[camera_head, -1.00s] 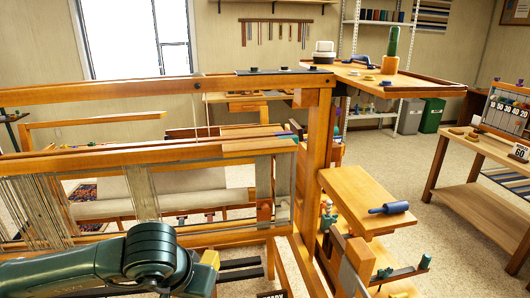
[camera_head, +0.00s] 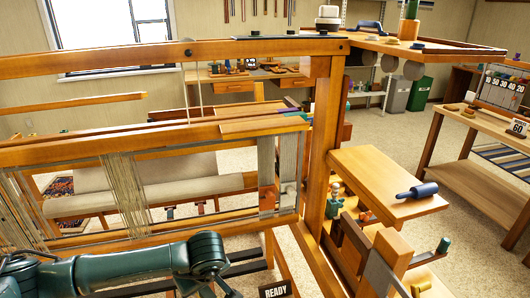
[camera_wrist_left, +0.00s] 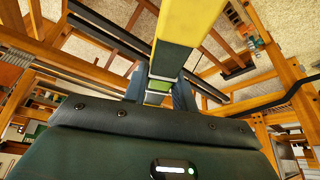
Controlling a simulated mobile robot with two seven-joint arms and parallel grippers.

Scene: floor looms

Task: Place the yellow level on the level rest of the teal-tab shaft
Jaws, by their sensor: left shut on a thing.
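The yellow level (camera_wrist_left: 190,22) shows in the left wrist view as a long yellow bar. It extends upward from between the dark fingers of my left gripper (camera_wrist_left: 163,85), which is shut on it. In the head view my green left arm crosses the lower left in front of the loom. The left gripper and the level are not visible there. The loom's hanging shafts with pale heddles (camera_head: 125,195) stand behind the arm. I cannot make out a teal tab or a level rest on them. My right gripper is not in view.
The wooden loom frame (camera_head: 322,150) rises just right of the arm. A side shelf (camera_head: 375,180) holds a blue-handled tool (camera_head: 417,191).

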